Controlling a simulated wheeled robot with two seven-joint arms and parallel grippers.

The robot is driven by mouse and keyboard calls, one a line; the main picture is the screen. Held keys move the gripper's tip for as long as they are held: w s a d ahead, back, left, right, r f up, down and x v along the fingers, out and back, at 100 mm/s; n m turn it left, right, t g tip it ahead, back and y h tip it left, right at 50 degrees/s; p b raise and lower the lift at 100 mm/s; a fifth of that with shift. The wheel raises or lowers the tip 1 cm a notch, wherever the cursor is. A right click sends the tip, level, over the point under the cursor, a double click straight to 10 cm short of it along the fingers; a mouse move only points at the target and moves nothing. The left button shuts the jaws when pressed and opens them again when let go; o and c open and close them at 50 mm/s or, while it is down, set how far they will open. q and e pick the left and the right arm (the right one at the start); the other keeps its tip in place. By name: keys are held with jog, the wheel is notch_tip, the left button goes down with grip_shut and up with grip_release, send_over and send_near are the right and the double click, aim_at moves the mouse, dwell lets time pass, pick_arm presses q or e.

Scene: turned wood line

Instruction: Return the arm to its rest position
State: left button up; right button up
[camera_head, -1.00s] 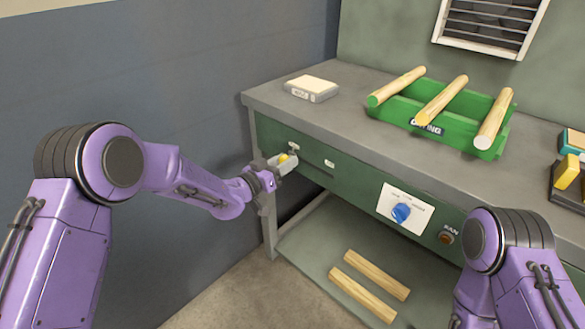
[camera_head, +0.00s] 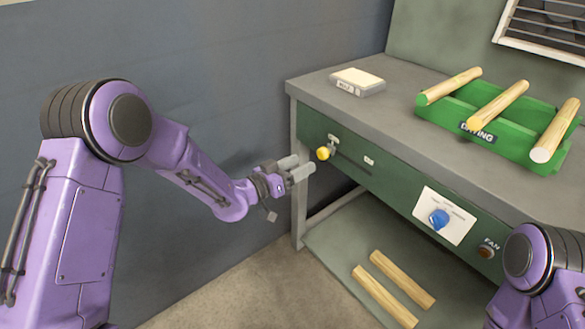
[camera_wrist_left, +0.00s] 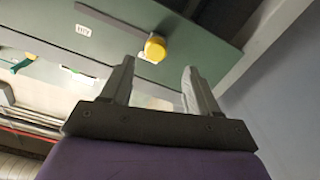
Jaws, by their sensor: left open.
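My left gripper (camera_head: 296,168) is open and empty in the head view, just left of the green workbench front (camera_head: 385,185). A yellow knob (camera_head: 323,153) on a lever at the bench front is to the right of its fingertips, apart from them. In the left wrist view the open fingers (camera_wrist_left: 157,85) show with nothing between them, and the yellow knob (camera_wrist_left: 155,48) is beyond them. My right arm shows only in part at the lower right of the head view, and its gripper is out of frame.
On the bench top are a white-topped block (camera_head: 357,82) and a green drying rack (camera_head: 470,125) with three wooden rods. A blue dial (camera_head: 439,219) and a fan button (camera_head: 487,252) are on the front. Two wooden pieces (camera_head: 402,280) lie on the lower shelf. Floor left of the bench is clear.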

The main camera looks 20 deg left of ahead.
pick_arm(q)
jog(key=v, duration=0.2)
jog(key=shift+s+a, duration=0.15)
jog(key=shift+s, duration=0.1)
jog(key=shift+f, duration=0.1)
jog(key=s+a+f+n+g+y+p, duration=0.2)
jog(key=s+a+f+n+y, duration=0.25)
jog(key=s+f, duration=0.2)
jog(key=s+a+f+n+g+y+p, duration=0.1)
jog(key=s+a+f+n+y+p, duration=0.2)
jog(key=s+a+f+n+y, duration=0.25)
jog(key=s+a+f+g+y+p, duration=0.1)
jog(key=s+f+g+p, duration=0.1)
jog(key=s, duration=0.6)
jog(key=s+a+f+g+y+p, duration=0.1)
jog(key=s+f+g+p, duration=0.1)
jog(key=s, duration=0.7)
jog(key=s+a+f+n+g+y+p, duration=0.1)
jog(key=s+f+g+y+p, duration=0.1)
jog(key=s, duration=0.7)
jog(key=shift+a+g+p, duration=0.35)
jog(key=shift+g+p, duration=0.1)
jog(key=shift+g, duration=0.75)
